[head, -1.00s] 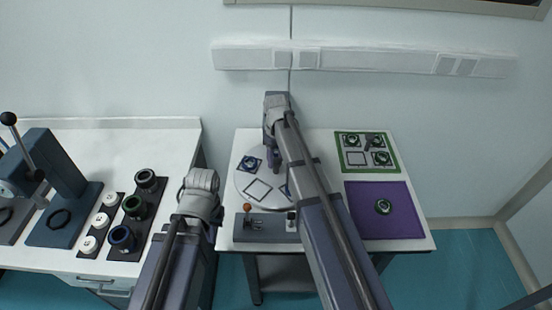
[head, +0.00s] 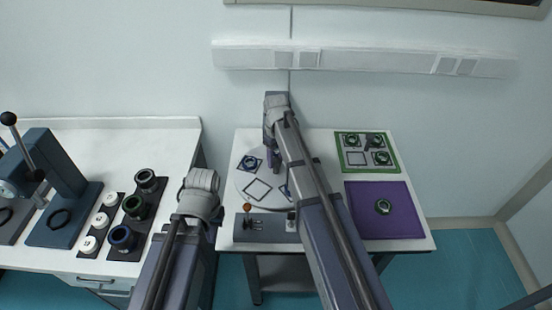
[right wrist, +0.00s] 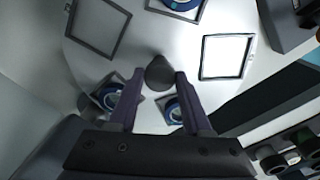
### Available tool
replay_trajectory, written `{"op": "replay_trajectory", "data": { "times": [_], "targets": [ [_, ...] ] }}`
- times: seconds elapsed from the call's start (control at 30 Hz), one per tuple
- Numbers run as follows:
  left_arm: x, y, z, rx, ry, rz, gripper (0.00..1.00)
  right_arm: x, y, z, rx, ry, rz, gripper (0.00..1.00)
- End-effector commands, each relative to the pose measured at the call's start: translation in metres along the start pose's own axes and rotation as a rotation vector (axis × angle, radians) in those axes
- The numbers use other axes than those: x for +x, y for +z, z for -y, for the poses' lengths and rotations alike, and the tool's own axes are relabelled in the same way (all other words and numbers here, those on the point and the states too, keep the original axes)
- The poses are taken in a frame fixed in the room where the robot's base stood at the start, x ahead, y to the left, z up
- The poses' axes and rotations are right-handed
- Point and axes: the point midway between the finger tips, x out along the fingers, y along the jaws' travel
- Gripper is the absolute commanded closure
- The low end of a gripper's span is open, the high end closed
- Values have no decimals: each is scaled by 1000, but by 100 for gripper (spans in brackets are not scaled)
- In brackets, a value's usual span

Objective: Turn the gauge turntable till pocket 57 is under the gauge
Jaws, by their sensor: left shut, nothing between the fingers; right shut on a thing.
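The round pale turntable (head: 244,184) lies on the middle table, partly behind my right arm. It bears square pocket frames, some empty (right wrist: 226,57) and some holding blue-ringed parts (head: 250,163). My right gripper (right wrist: 159,76) points down over the turntable's far part, its purple fingers shut on a dark round knob (right wrist: 160,72). My left gripper (head: 201,206) is folded beside the table's left edge, clear of the turntable; it is shut and empty, its fingertips hard to make out. I cannot make out the gauge for certain, and pocket numbers are too small to read.
A dark base (head: 270,232) with an orange ball stands at the table's front. A green-edged tray (head: 346,167) and a purple mat (head: 362,222) lie to the right. The left bench (head: 100,135) holds a lever press (head: 52,165) and several ringed parts.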

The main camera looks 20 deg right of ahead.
Motion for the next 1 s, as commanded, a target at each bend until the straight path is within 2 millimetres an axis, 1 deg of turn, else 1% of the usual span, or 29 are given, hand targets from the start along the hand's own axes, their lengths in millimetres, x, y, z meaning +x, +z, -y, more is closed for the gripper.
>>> {"op": "replay_trajectory", "data": {
  "times": [0.27, 1.0],
  "targets": [
    [0, 0, 0, 0, 0, 0, 100, 0, 0, 0, 90, 0, 0, 100],
    [0, 0, 0, 0, 0, 0, 100, 0, 0, 0, 459, 0, 0, 100]
  ]
}}
